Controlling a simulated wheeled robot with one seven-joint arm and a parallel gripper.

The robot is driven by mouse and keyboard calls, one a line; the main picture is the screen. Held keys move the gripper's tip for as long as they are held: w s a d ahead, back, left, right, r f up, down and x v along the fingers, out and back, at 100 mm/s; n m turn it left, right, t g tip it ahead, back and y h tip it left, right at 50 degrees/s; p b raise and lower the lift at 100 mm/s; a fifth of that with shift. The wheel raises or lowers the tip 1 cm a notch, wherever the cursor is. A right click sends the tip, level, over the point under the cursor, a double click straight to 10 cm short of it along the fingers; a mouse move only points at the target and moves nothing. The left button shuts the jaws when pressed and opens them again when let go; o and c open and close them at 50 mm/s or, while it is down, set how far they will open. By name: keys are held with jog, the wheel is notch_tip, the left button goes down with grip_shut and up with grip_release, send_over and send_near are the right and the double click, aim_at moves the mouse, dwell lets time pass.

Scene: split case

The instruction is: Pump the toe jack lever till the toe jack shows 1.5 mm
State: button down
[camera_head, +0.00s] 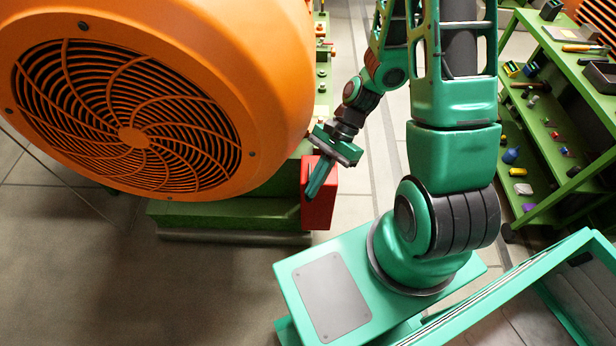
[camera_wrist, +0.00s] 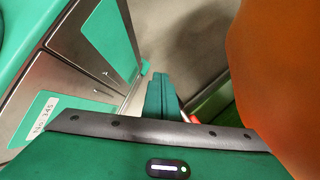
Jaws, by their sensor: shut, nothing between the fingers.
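The red toe jack (camera_head: 321,208) stands on the floor at the right end of the green base, beside the big orange motor. Only a thin red edge (camera_wrist: 208,97) shows in the wrist view, right of my fingers. My gripper (camera_head: 313,188) is shut and empty. In the head view its fingers overlap the red body; whether they touch it I cannot tell. In the wrist view the closed green fingers (camera_wrist: 160,88) point at bare floor left of the red edge. I cannot make out the lever or any reading on the jack.
The orange motor housing (camera_head: 205,45) is close to my gripper and fills the right of the wrist view (camera_wrist: 285,70). The green base (camera_head: 235,215) lies under it. A green shelf (camera_head: 548,135) with small tools stands at the right. Floor left of the base is clear.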

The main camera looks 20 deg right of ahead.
notch_tip(320, 180, down, 8)
jog(key=shift+s+a+r, duration=0.15)
jog(key=shift+s+r, duration=0.05)
jog(key=shift+s, duration=0.05)
dwell(1.6)
notch_tip(320, 180, up, 8)
jog(key=shift+w+f, duration=0.2)
jog(key=shift+w, duration=0.05)
dwell(0.9)
dwell(0.3)
notch_tip(320, 180, up, 7)
jog(key=shift+w+d, duration=0.2)
jog(key=shift+d, duration=0.05)
dwell(0.5)
dwell(0.5)
